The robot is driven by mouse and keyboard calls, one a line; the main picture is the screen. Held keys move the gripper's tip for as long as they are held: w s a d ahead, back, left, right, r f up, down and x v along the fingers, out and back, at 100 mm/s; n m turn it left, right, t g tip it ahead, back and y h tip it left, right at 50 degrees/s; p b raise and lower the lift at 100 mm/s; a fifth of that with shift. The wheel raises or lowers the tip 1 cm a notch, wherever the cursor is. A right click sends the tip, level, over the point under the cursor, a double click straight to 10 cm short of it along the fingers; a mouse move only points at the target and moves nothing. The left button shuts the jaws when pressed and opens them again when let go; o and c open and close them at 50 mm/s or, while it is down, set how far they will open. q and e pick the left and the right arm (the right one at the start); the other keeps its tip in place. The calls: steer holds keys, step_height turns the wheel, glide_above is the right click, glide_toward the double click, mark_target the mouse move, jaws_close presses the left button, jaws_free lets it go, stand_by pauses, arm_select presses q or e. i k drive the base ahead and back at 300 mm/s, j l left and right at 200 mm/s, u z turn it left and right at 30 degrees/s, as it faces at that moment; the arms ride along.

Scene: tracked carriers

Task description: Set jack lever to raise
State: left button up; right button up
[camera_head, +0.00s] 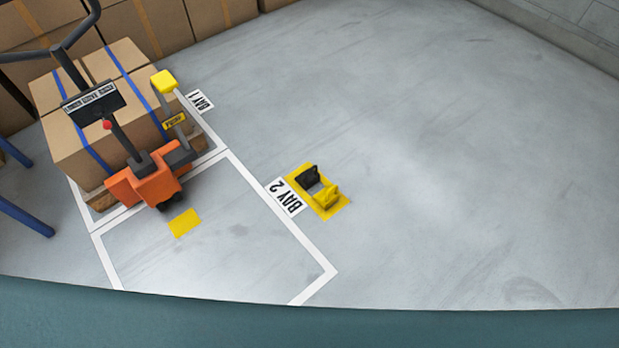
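An orange pallet jack (146,184) stands at the left, in front of a pallet load of brown boxes with blue straps (62,125). Its dark handle rises toward the upper left and carries a black plate with white lettering (94,100), too small to read. A small red knob (107,124) sits just below the plate. Beside the handle, a grey lever with a yellow block on top (165,81) stands roughly upright, with a yellow label (174,121) near it. I cannot tell which setting is selected. Neither of my grippers is in view.
White lines mark floor bays, with signs BAY 1 (200,101) and BAY 2 (285,195). A yellow floor plate with black and yellow blocks (320,192) lies beside BAY 2. More boxes (160,22) line the back. Blue bars (25,215) are at left. The right floor is clear.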

mark_target(106, 125)
steer(key=k+l+u, duration=0.1)
steer(key=u, duration=1.35)
